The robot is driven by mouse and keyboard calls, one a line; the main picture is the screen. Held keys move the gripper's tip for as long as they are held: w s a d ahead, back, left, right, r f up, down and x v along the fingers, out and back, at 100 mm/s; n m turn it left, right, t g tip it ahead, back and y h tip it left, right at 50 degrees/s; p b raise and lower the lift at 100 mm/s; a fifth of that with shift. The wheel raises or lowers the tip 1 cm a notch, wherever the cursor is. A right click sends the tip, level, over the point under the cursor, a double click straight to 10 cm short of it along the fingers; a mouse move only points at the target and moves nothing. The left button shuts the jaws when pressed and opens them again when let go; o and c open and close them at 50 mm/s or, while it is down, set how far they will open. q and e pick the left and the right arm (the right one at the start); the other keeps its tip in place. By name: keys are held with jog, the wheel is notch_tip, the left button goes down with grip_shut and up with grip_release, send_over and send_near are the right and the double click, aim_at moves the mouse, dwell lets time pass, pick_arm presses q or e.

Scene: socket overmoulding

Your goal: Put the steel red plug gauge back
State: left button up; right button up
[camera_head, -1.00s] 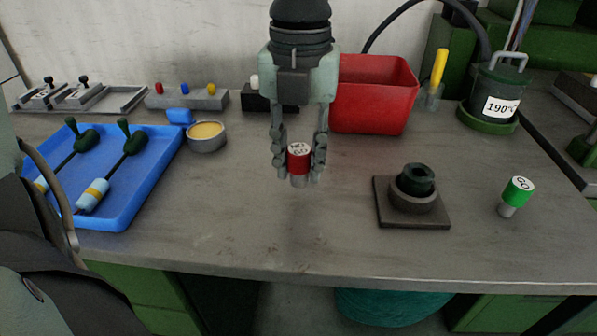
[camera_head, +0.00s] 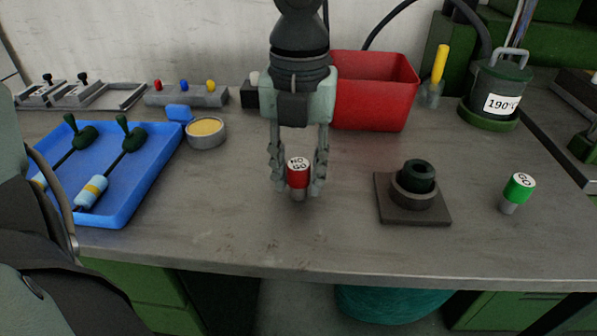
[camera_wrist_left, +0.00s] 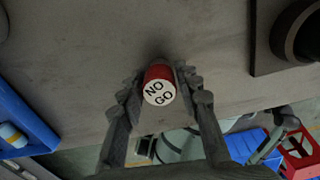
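The red plug gauge (camera_head: 298,177), a short red cylinder with a steel end and a white top marked NO GO, is upright between the fingers of my left gripper (camera_head: 299,187). The left wrist view shows its marked top (camera_wrist_left: 159,92) between the fingertips (camera_wrist_left: 160,80), which are closed in on its sides. Its steel lower end is close to the bench top; I cannot tell whether it touches. My right gripper is not in view.
A green GO gauge (camera_head: 517,191) stands at the right. A dark socket on a square plate (camera_head: 426,216) is between it and my gripper. A red bin (camera_head: 376,95) is behind, a blue tray (camera_head: 137,205) left. Bench around the red gauge is clear.

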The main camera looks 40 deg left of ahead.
aim_at(299, 165)
pick_arm(q)
jog(key=shift+o, duration=1.1)
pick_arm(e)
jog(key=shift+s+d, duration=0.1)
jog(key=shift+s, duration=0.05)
pick_arm(q)
jog(key=shift+r, duration=0.1)
jog(key=shift+r+p, duration=0.15)
jog(key=shift+p, duration=0.15)
jog(key=shift+r, duration=0.4)
notch_tip(299, 165, up, 11)
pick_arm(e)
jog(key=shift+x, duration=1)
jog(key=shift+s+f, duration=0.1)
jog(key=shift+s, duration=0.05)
